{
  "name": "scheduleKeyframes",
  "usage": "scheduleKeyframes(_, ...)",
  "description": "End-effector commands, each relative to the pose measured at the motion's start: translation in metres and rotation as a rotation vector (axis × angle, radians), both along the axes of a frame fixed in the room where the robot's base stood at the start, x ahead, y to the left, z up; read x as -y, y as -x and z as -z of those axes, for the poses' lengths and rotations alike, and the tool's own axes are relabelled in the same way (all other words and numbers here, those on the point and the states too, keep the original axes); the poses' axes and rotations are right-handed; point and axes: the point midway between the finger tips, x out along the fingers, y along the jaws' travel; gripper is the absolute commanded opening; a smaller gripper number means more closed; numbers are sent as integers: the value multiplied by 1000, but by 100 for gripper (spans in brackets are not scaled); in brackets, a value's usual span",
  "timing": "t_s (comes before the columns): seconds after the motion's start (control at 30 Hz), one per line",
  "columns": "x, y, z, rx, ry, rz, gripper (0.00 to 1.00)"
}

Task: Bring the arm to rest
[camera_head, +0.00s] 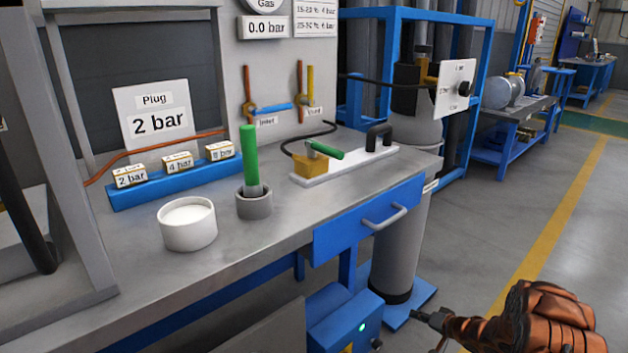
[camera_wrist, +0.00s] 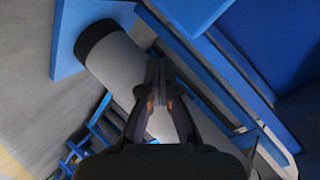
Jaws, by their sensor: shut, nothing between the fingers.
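My arm reaches in from the lower right of the head view. My gripper (camera_head: 428,318) is low over the floor, in front of the bench and to the right of the blue box with a green light. In the wrist view my gripper (camera_wrist: 158,72) is shut with nothing in it, its fingers together. Behind the fingers in that view is a grey cylinder (camera_wrist: 118,65) with a black band. No gap or contact between gripper and cylinder can be judged there.
The bench (camera_head: 290,207) holds a white cup (camera_head: 187,223), a green-handled tool in a grey holder (camera_head: 254,203) and a blue rack (camera_head: 175,185) of labelled blocks. A blue box (camera_head: 345,318) stands below. Open floor (camera_head: 520,240) lies to the right.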

Motion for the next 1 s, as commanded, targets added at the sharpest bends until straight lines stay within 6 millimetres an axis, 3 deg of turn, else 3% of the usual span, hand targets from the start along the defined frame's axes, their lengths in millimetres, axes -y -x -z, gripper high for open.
scheduleKeyframes(0.03,7,-8,-28,5,53,16,0)
scheduleKeyframes(0.2,30,-21,-83,-7,221,80,0)
scheduleKeyframes(0.47,58,-25,-175,-45,445,172,0)
scheduleKeyframes(0.77,75,-1,-281,-133,652,260,0)
scheduleKeyframes(1.0,76,39,-362,-233,773,308,0)
